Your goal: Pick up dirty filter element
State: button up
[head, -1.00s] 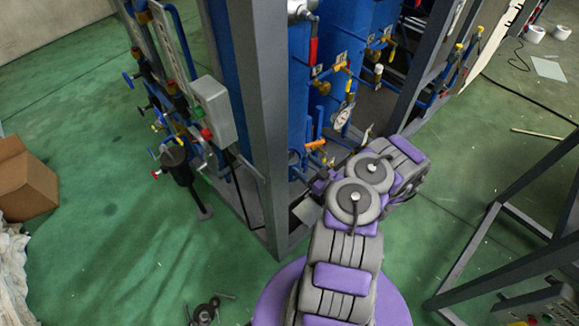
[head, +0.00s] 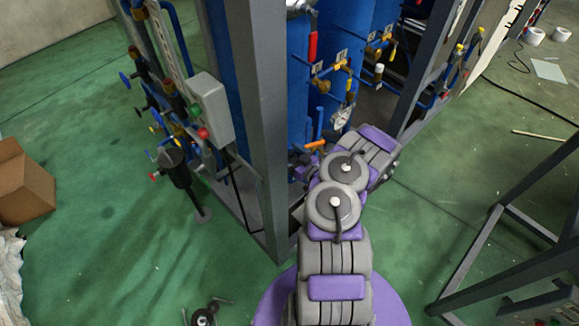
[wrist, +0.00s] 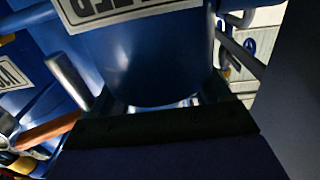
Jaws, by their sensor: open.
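I cannot pick out the dirty filter element with certainty in either view. In the wrist view a blue cylindrical vessel (wrist: 150,65) with a white label (wrist: 108,8) fills the middle, close ahead. My gripper (wrist: 160,103) shows as dark shapes at the lower edge, apart from each other and open, with the lower end of the blue vessel beyond them. Nothing is seen held. In the head view my arm reaches forward to the frame, and its gripper end is hidden behind the arm links.
A grey frame post (head: 258,120) stands left of my arm, beside a grey control box (head: 211,108). Valves (head: 345,68) and blue columns (head: 298,85) stand inside the frame. A cardboard box (head: 25,185) is at left. Another dark frame (head: 490,245) stands at right. Green floor lies open between.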

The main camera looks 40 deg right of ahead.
grip_shut()
dwell(0.7)
